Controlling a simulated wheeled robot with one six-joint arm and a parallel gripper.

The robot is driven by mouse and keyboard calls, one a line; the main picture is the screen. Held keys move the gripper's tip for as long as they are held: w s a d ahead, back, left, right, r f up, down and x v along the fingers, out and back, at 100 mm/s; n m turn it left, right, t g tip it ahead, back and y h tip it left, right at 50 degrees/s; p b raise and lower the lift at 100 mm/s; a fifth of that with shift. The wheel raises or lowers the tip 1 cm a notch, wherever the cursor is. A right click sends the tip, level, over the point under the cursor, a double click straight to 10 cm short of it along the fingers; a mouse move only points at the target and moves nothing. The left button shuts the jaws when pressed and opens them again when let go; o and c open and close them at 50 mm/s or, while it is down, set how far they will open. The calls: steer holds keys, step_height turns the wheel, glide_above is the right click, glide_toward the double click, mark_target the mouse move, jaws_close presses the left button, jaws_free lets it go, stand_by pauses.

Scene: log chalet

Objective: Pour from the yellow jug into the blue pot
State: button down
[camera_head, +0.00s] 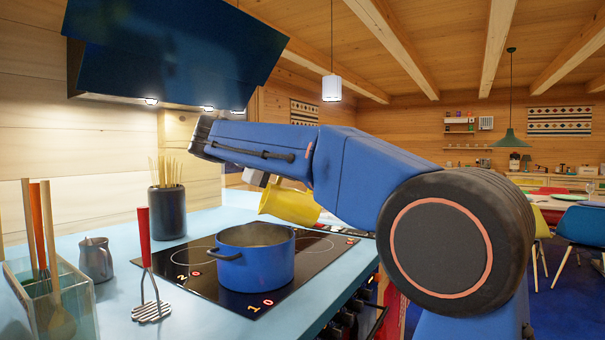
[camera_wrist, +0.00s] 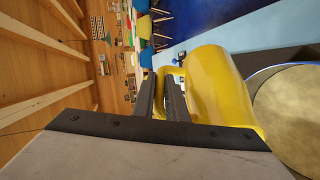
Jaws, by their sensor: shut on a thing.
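The blue pot (camera_head: 257,272) stands upright on the black hob, with a black side handle facing me. The yellow jug (camera_head: 290,206) is in the air above and to the right of the pot's rim, tilted to the left. In the wrist view the jug (camera_wrist: 216,86) is beside the pot (camera_wrist: 285,112), whose open top shows. My gripper (camera_wrist: 164,92) is shut on the jug's handle. In the head view my arm hides most of the gripper and part of the jug. I cannot see any liquid leaving the jug.
A potato masher (camera_head: 147,255) with a red handle stands left of the hob (camera_head: 190,259). A dark blue hood (camera_head: 180,50) hangs above.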

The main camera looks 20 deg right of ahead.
steer(key=shift+w+a+f+n+h, duration=0.1)
steer(key=shift+a+f+n+h, duration=0.3)
steer(key=shift+a+h, duration=0.4)
steer(key=shift+w+a+f+n+h, duration=0.1)
steer(key=shift+a+f+n+h, duration=0.1)
steer(key=shift+a+f+h, duration=0.45)
steer(key=shift+a+r+t+h, duration=0.3)
steer(key=shift+a+r+h, duration=0.3)
steer(key=shift+a, duration=0.25)
steer(key=shift+r+m+y, duration=0.4)
steer(key=shift+r+y, duration=1.05)
steer(key=shift+r, duration=0.5)
